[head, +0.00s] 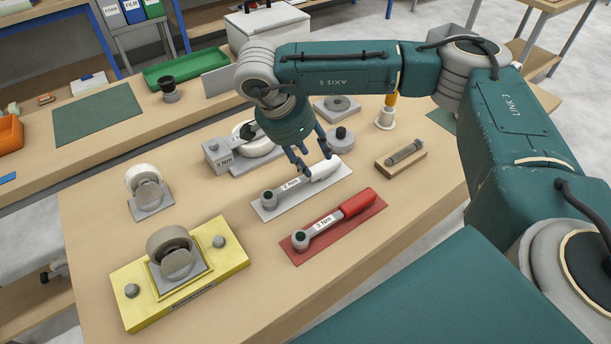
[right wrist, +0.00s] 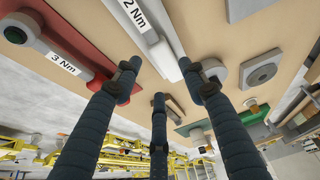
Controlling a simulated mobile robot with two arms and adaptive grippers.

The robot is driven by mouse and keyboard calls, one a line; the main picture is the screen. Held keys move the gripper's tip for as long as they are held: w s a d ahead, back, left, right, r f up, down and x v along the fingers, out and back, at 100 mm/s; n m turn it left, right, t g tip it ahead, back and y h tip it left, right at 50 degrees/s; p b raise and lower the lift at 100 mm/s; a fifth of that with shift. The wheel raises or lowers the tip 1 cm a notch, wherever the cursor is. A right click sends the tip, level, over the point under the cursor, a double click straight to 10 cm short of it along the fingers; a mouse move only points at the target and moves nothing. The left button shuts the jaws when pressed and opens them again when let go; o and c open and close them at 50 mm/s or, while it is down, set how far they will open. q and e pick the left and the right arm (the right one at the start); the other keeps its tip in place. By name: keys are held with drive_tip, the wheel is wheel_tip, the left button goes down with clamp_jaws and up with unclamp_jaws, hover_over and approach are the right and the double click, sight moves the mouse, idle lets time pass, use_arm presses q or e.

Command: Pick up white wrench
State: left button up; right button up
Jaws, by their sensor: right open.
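The white wrench (head: 303,181) lies on a white mat (head: 267,213) in the middle of the table and carries a "2 Nm" label. My right gripper (head: 314,164) is directly over it, fingers pointing down, open and empty. In the right wrist view the white wrench (right wrist: 147,22) shows at the top, beyond the spread fingers (right wrist: 160,85). A red wrench (head: 335,220) labelled "3 Nm" lies on a red mat (head: 350,232) in front of it. It also shows in the right wrist view (right wrist: 60,58). My left gripper is not in view.
A yellow fixture (head: 215,265) with a grey roll stands at the front left. A wooden holder (head: 402,160) is at the right. The front-middle tabletop is clear.

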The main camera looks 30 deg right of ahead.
sight(318, 170)
drive_tip(key=shift+x, duration=0.9)
drive_tip(key=shift+p+x, duration=0.85)
drive_tip(key=shift+x, duration=1.9)
drive_tip(key=shift+a, duration=0.25)
clamp_jaws()
